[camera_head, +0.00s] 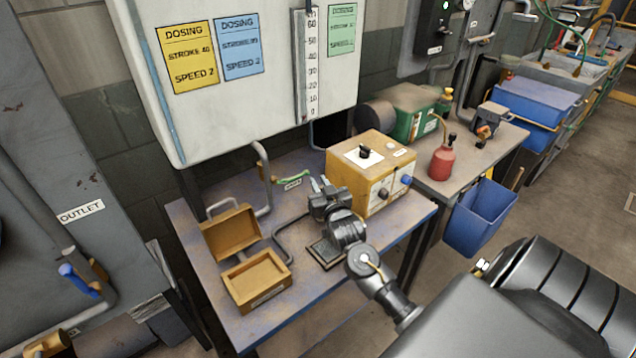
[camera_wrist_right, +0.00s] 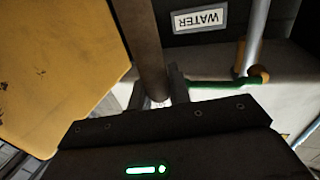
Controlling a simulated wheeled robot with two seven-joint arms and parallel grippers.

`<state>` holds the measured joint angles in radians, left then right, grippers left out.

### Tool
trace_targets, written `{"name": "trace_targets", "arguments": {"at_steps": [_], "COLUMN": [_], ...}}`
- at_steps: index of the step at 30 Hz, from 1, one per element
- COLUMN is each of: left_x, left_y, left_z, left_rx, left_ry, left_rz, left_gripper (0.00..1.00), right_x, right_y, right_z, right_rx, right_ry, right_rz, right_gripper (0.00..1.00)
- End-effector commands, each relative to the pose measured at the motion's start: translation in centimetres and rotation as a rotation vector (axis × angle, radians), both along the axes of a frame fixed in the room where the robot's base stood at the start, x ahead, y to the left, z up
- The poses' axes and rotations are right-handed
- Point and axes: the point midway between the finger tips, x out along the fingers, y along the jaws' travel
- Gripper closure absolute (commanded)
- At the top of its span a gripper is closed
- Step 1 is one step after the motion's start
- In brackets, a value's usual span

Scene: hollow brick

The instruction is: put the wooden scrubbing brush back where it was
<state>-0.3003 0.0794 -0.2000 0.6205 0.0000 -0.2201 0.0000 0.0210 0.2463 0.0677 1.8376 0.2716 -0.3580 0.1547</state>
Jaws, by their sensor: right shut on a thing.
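My right gripper (camera_head: 322,188) is over the near table, just left of the yellow control box. In the right wrist view, its dark fingers (camera_wrist_right: 165,90) are shut on a brown rounded bar (camera_wrist_right: 145,45), which looks like the handle of the wooden scrubbing brush. The bar runs up out of the top of that view, so its far end and any bristles are hidden. In the head view I cannot make out the brush; the gripper and wrist cover that spot. My left gripper is not in view.
The yellow control box (camera_head: 368,178) stands close to the right gripper. An open wooden box (camera_head: 257,280) is at the table's left. A dark square plate (camera_head: 328,252) lies beneath my wrist. A green-handled valve (camera_head: 292,176) and grey pipes are behind. Bare tabletop (camera_head: 225,320) shows at front left.

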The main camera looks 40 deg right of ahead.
Motion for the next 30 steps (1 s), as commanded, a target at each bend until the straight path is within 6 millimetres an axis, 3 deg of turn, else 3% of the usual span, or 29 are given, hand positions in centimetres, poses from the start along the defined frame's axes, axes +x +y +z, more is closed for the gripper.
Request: {"name": "trace_targets", "arguments": {"at_steps": [3, 7, 17, 18, 23, 30], "left_x": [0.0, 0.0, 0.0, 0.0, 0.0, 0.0], "left_y": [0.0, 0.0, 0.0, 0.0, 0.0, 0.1], "left_z": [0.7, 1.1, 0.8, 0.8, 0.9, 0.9], "left_rx": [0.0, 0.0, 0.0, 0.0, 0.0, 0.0], "left_ry": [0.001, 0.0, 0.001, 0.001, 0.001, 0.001], "left_rz": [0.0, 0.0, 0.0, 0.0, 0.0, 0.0], "left_gripper": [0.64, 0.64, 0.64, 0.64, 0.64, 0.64], "right_x": [1.9, 1.6, 1.6, 1.6, 1.6, 1.6], "right_y": [-0.7, -0.5, -0.5, -0.5, -0.5, -0.5], "right_z": [0.3, -1.1, -1.4, -1.5, -1.4, -1.4], "right_rx": [0.0, 0.001, 0.001, 0.001, 0.001, 0.001], "right_ry": [-0.001, 0.003, 0.001, 0.001, 0.001, 0.001], "right_rz": [-0.001, 0.0, 0.001, 0.001, 0.0, 0.001], "right_gripper": [1.0, 1.0, 1.0, 0.8, 0.59, 0.59]}}
